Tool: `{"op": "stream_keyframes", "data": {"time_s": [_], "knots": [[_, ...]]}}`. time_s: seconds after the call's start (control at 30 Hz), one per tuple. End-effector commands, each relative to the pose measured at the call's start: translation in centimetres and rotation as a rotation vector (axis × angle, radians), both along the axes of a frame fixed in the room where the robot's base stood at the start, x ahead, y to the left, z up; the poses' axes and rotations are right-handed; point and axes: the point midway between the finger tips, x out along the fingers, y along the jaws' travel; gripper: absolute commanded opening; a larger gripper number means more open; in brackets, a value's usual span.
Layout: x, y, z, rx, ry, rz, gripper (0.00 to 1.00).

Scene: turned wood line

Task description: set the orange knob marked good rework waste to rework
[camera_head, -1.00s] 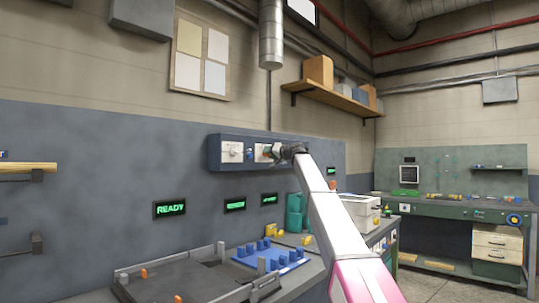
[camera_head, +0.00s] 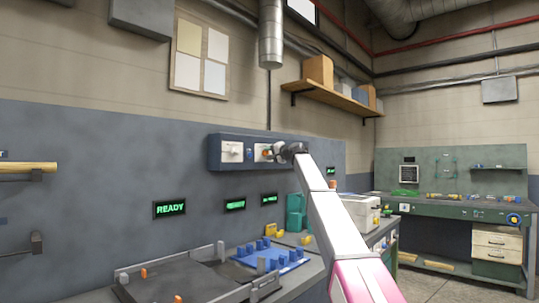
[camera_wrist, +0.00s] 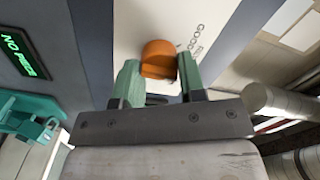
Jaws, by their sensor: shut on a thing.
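The orange knob (camera_wrist: 159,58) is on a white plate (camera_wrist: 125,22) in the wrist view. Dark lettering on the plate starts with "GOOD"; the rest is too small or cut off to read. My gripper (camera_wrist: 159,75) is shut on the knob, one green finger on each side. In the head view my gripper (camera_head: 278,152) is at the right part of the blue-grey wall box (camera_head: 214,152), and the knob (camera_head: 267,152) shows as a small orange spot. The knob's pointer setting cannot be made out.
A second white plate (camera_head: 232,152) with a knob is on the box's left part. Green-lit signs hang below, one reading READY (camera_head: 169,209). A teal object (camera_wrist: 30,122) is low left in the wrist view. A shelf (camera_head: 335,97) with boxes is above right.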

Motion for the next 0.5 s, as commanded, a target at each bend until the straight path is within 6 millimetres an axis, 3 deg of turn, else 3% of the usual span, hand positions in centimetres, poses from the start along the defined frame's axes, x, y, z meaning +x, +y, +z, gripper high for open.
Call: {"op": "stream_keyframes", "data": {"time_s": [0.33, 0.37, 0.4, 0.5], "knots": [[0.01, -0.03, -0.04, 0.0, 0.001, 0.0, 0.14], [0.01, -0.03, -0.04, 0.0, 0.001, 0.0, 0.47], [0.01, -0.03, -0.04, 0.0, 0.001, 0.0, 0.6], [0.0, -0.03, -0.04, 0.0, 0.001, 0.0, 0.63]]}}
